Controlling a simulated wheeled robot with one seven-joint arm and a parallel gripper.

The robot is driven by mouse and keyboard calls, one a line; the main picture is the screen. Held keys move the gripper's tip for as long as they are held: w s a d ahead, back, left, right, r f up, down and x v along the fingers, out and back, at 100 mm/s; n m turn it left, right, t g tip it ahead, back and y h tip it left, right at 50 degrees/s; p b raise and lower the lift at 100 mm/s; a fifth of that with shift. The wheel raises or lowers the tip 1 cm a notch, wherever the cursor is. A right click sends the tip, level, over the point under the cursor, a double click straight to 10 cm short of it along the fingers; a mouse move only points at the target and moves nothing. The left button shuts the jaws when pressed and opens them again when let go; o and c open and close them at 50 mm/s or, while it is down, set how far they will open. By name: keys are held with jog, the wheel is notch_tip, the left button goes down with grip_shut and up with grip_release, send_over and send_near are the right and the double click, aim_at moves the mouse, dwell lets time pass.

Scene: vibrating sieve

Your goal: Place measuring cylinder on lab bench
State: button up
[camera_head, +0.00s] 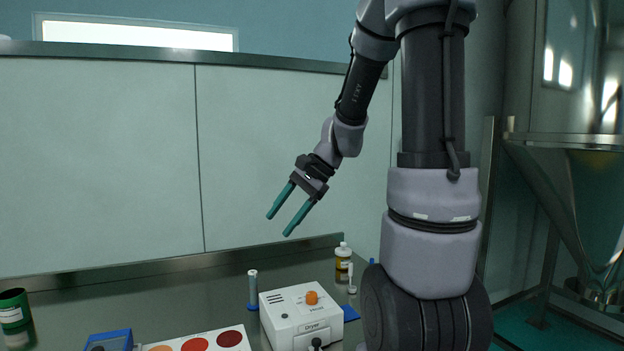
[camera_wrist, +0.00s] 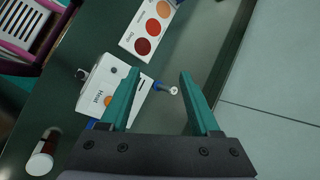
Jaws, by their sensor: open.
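A slim clear measuring cylinder (camera_head: 253,288) with a blue foot stands upright on the dark lab bench (camera_head: 200,295), just left of a white dryer box. In the wrist view the cylinder (camera_wrist: 164,87) is seen from above, between the lines of my two fingers. My gripper (camera_head: 277,225) is open and empty, with teal fingers pointing down and left. It is in the air above the bench, apart from the cylinder. The fingers also show in the wrist view (camera_wrist: 159,74).
The white dryer (camera_head: 290,318) has an orange knob. A colour-dot card (camera_head: 205,342) and a blue box (camera_head: 108,339) lie in front. A brown bottle (camera_head: 343,265) stands behind the dryer, a green container (camera_head: 13,310) at far left. A steel hopper (camera_head: 565,90) is at right.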

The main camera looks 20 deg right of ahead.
jog(key=s+d+r+n+t+h, duration=0.2)
jog(key=s+r+n+t+h, duration=0.2)
jog(key=s+r+n, duration=0.3)
jog(key=s+r, duration=0.4)
jog(key=s, duration=0.1)
jog(key=shift+n+t+h, duration=0.3)
jog(key=shift+h, duration=0.1)
jog(key=shift+c, duration=0.3)
